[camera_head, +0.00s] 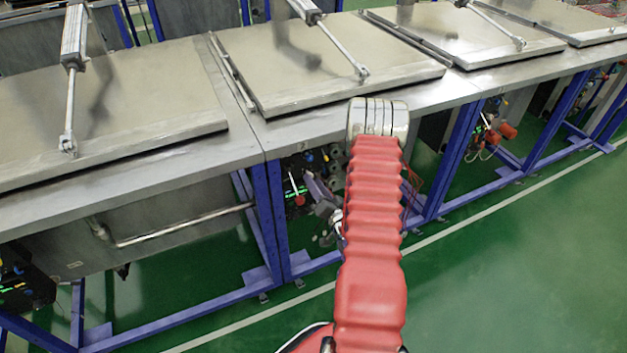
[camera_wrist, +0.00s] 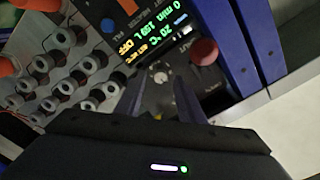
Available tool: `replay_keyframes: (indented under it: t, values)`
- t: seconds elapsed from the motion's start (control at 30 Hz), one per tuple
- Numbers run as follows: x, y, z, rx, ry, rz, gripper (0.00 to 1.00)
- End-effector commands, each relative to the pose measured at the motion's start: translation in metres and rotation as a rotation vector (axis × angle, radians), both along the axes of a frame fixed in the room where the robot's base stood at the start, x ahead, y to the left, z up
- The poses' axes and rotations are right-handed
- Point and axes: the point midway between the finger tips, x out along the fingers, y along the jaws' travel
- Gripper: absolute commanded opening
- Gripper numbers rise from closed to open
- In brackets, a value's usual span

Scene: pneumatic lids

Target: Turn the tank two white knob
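The small white knob (camera_wrist: 160,76) sits on the dark control panel (camera_wrist: 172,100) in the wrist view, just below the lit display (camera_wrist: 155,36). My gripper (camera_wrist: 157,84) is open, with its two dark fingers apart, one on each side of the knob in the picture. I cannot tell whether the fingertips reach the knob or stop short of it. In the head view my gripper (camera_head: 327,211) is low in front of the frame under the tank marked 2 (camera_head: 330,60), near its dark panel (camera_head: 293,184). The white knob cannot be made out there.
A red round button (camera_wrist: 205,52) lies right of the knob, close to the right finger. Metal fittings (camera_wrist: 75,75) crowd the left. A blue frame post (camera_wrist: 225,40) stands at the right. In the head view, open green floor (camera_head: 510,270) lies at the right front.

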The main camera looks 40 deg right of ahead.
Motion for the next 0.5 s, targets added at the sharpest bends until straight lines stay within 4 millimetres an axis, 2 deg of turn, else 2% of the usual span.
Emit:
replay_keyframes:
  t: [0.2,0.5]
  values:
    - [0.018,-0.005,0.000,0.000,0.001,0.001,0.35]
    - [0.021,-0.006,0.000,0.001,0.001,0.000,0.35]
